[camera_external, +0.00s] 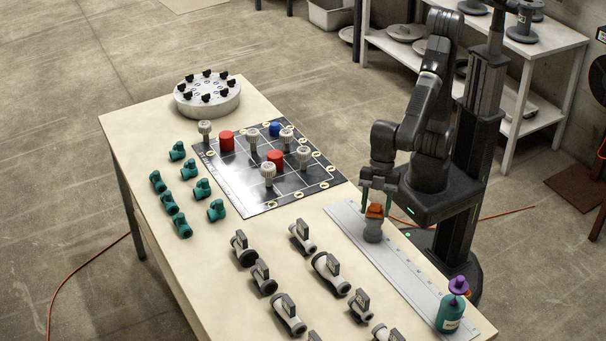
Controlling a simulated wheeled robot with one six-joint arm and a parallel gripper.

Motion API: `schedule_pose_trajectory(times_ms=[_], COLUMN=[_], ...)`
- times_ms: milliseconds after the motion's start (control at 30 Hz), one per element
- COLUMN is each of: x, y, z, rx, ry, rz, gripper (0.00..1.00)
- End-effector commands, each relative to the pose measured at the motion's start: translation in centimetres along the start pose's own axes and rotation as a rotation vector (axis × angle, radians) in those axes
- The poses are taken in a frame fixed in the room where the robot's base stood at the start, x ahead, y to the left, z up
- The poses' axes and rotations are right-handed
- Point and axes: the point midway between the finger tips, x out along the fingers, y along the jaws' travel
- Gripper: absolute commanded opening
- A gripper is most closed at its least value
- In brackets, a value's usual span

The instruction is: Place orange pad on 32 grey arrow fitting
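The orange pad (375,211) is at the right side of the table, at the top of a grey fitting (372,232) that stands upright on a long grey strip. Whether the pad rests on the fitting or is held just above it cannot be told. The number and arrow on the fitting are too small to read. My gripper (378,205) points down there, its two green-grey fingers on either side of the pad. Whether the fingers press on the pad is too small to tell.
A teal bottle with a purple top (451,309) stands at the strip's near end. Grey valves (288,312) lie left of the strip (408,268). A dark gridded board (270,172) holds red, blue and ribbed grey pieces. Teal fittings (181,226) and a round flange (207,98) lie farther left.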

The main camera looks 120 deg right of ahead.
Motion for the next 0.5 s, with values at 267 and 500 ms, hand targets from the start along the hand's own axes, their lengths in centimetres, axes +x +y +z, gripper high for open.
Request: schedule_pose_trajectory(times_ms=[267,500], x=[-0.04,-0.89], y=[0.0,0.01], z=[-0.01,-0.24], rx=[0.0,0.0], ry=[0.0,0.002], rz=[0.0,0.0], gripper=[0.66,0.66])
